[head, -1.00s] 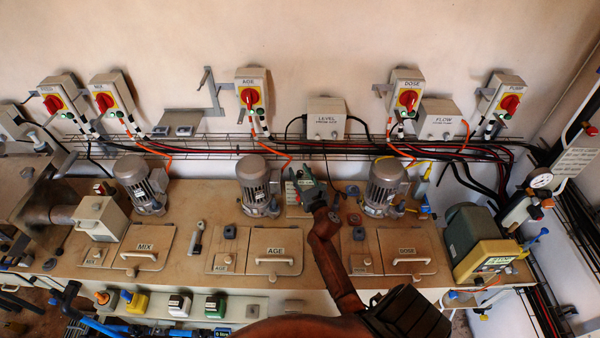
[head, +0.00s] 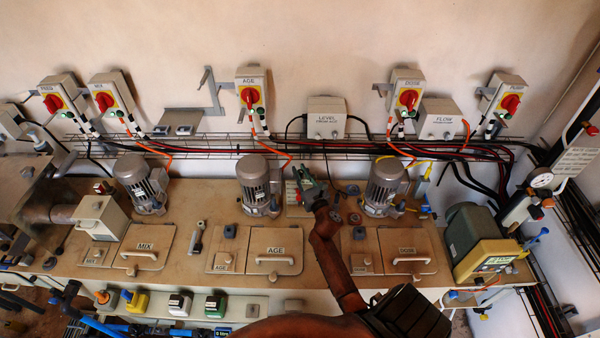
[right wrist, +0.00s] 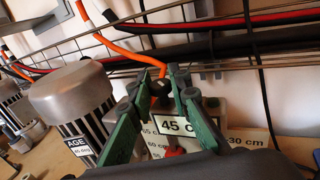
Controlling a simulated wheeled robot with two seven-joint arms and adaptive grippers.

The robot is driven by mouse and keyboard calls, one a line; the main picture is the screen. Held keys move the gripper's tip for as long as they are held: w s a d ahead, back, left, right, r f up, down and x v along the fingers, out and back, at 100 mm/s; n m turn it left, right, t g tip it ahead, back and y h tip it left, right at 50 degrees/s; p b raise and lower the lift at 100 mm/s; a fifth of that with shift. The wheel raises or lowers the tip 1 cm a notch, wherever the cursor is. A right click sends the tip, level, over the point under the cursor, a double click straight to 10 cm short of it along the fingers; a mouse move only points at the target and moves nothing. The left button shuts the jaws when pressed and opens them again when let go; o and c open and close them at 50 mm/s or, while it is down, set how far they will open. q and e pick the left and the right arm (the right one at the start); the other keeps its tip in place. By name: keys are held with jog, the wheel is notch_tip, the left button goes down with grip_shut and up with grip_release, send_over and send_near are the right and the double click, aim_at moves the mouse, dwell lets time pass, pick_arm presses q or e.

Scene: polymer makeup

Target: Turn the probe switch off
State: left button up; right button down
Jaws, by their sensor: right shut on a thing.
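The probe unit is a small pale box (head: 291,193) with red and green marks, on the bench between the AGE and DOSE motors. In the right wrist view, its depth labels (right wrist: 176,126) read 45 cm at the front, with 60 cm and 30 cm beside it. My right gripper (head: 306,186) is at this unit, with green fingers. In the right wrist view, the right gripper (right wrist: 159,85) is closed around a small dark part between its fingers, which I take as the probe switch. The fingers hide most of it, so its position cannot be read. My left gripper is out of view.
The AGE motor (head: 253,182) stands close left of the right gripper, the DOSE motor (head: 384,185) close right. A wire cable tray (head: 225,143) with cables runs behind. Red rotary switches, including AGE (head: 250,96), hang on the wall. The AGE hatch (head: 275,245) is in front.

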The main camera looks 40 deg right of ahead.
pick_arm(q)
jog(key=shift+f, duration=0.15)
pick_arm(e)
jog(key=shift+n+y, duration=0.3)
jog(key=shift+y, duration=0.1)
jog(key=n+y+b, duration=0.1)
jog(key=y, duration=0.1)
jog(key=shift+d+f+n+t+y+b, duration=0.1)
jog(key=shift+f+n+t+y+b, duration=0.05)
jog(key=shift+n+t+y+b, duration=0.25)
jog(key=n+g+y+b, duration=0.1)
jog(key=n+y+b, duration=0.1)
jog(key=b, duration=0.3)
jog(key=n+y+b, duration=0.2)
jog(key=y+b, duration=0.3)
jog(key=b, duration=0.1)
jog(key=n+g+y+b, duration=0.1)
jog(key=n+y+b, duration=0.2)
jog(key=b, duration=0.2)
jog(key=shift+f+g+y+b, duration=0.2)
jog(key=shift+g+y+b, duration=0.1)
jog(key=shift+y+b, duration=0.1)
jog(key=shift+r+n+g+y+b, duration=0.3)
jog(key=shift+n+y+b, duration=0.25)
jog(key=shift+b, duration=0.35)
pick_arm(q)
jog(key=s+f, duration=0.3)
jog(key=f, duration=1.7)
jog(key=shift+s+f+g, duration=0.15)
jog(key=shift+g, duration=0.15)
